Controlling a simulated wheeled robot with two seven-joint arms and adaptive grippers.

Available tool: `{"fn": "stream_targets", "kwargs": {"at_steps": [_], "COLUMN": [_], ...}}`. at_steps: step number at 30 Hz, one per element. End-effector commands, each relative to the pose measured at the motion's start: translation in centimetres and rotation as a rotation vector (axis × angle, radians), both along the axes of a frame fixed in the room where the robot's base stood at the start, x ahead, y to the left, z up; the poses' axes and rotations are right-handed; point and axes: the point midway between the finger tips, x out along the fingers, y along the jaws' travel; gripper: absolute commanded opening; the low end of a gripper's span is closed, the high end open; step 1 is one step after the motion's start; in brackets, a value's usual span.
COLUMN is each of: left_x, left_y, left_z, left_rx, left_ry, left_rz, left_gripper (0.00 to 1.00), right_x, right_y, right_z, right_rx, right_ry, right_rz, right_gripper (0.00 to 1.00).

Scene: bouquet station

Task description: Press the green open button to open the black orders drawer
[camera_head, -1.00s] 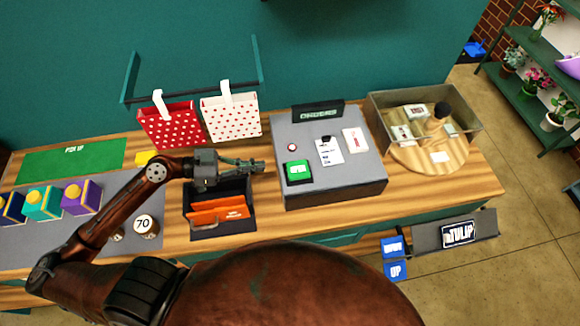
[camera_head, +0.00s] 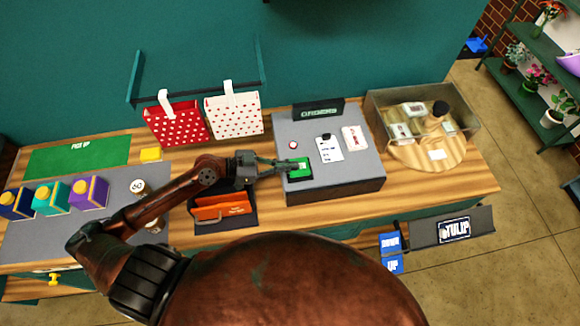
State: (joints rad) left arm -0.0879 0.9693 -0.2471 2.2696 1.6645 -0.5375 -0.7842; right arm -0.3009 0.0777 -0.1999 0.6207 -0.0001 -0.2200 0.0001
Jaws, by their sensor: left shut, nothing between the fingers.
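The green button (camera_head: 299,168) sits on top of the grey station box (camera_head: 352,172), at its front left. My left gripper (camera_head: 288,165) is shut and empty, with its fingertips over the left side of the button; I cannot tell whether they touch it. The dark front face (camera_head: 340,195) of the box shows no part sticking out. My right gripper is not in view.
A black tray with orange folders (camera_head: 222,207) lies below my left forearm. A small red button (camera_head: 293,145), a white card (camera_head: 329,149) and a red-white packet (camera_head: 354,138) are on the box. A clear bin (camera_head: 466,117) stands right of it. Two dotted bags (camera_head: 234,116) hang behind.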

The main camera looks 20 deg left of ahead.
Motion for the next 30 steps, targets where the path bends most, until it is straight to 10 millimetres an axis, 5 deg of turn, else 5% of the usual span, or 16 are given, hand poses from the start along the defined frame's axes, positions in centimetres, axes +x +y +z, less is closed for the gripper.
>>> {"fn": "stream_targets", "kwargs": {"at_steps": [6, 19, 30], "left_x": [0.0, -0.1, -0.1], "left_y": [0.0, 0.0, 0.0], "left_z": [-1.9, -2.3, -4.5], "left_rx": [-0.001, -0.001, -0.001], "left_ry": [-0.001, -0.001, 0.001], "left_rz": [0.0, -0.001, -0.001], "left_gripper": [0.0, 0.0, 0.0], "right_x": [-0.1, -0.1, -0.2], "right_y": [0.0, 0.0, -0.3], "right_z": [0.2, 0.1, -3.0], "right_rx": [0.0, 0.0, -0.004], "right_ry": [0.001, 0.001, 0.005], "right_rz": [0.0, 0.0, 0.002], "right_gripper": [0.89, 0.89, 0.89]}}
